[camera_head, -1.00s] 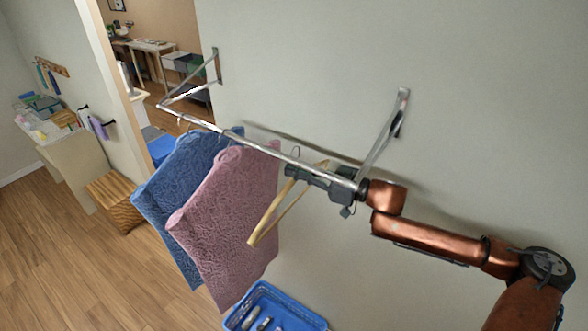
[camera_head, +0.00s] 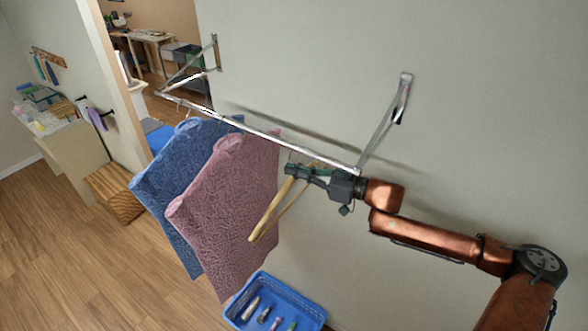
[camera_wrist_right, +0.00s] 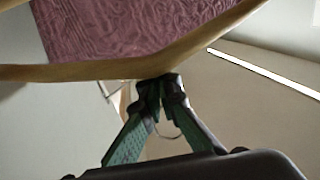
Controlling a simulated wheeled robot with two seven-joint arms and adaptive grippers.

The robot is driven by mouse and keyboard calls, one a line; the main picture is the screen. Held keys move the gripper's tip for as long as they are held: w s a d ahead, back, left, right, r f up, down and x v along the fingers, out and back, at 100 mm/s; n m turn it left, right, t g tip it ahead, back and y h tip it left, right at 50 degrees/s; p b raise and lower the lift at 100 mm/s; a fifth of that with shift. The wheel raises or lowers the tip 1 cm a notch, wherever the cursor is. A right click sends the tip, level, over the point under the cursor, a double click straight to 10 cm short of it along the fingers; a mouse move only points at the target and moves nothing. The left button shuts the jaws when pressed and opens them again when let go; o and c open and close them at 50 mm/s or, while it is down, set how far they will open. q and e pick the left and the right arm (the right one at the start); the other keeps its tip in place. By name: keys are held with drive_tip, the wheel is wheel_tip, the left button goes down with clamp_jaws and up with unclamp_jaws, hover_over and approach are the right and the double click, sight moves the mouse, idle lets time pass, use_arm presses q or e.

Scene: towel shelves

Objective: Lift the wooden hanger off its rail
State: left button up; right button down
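The wooden hanger (camera_head: 265,218) is pale wood and hangs tilted from my right gripper (camera_head: 292,171), in front of the wall. In the right wrist view, the gripper's two fingers (camera_wrist_right: 160,88) close on the middle of the hanger (camera_wrist_right: 90,71). A thin curved metal hook (camera_wrist_right: 168,134) shows between the fingers. The metal rail (camera_head: 255,131) passes just above and behind the gripper in the head view. I see no rail inside the hook in the wrist view. My left gripper is not in view.
A pink towel (camera_head: 228,205) and a blue towel (camera_head: 180,175) hang from the rail left of the hanger. The rail's right bracket (camera_head: 388,120) is close above my right wrist. A blue basket (camera_head: 312,306) with several small items stands below.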

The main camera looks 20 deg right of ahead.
sight(283, 190)
drive_tip(key=shift+a, duration=0.1)
drive_tip(key=shift+s+a+b, duration=0.25)
drive_tip(key=shift+s+a, duration=0.6)
drive_tip(key=shift+a, duration=0.2)
drive_tip(key=shift+s+a+b, duration=0.25)
drive_tip(key=shift+s+a, duration=0.55)
drive_tip(key=shift+a, duration=0.2)
drive_tip(key=shift+s+a, duration=0.9)
drive_tip(key=shift+a, duration=0.25)
drive_tip(key=shift+s+a, duration=0.9)
drive_tip(key=shift+a, duration=0.25)
drive_tip(key=shift+s+a, duration=0.9)
drive_tip(key=shift+a, duration=0.25)
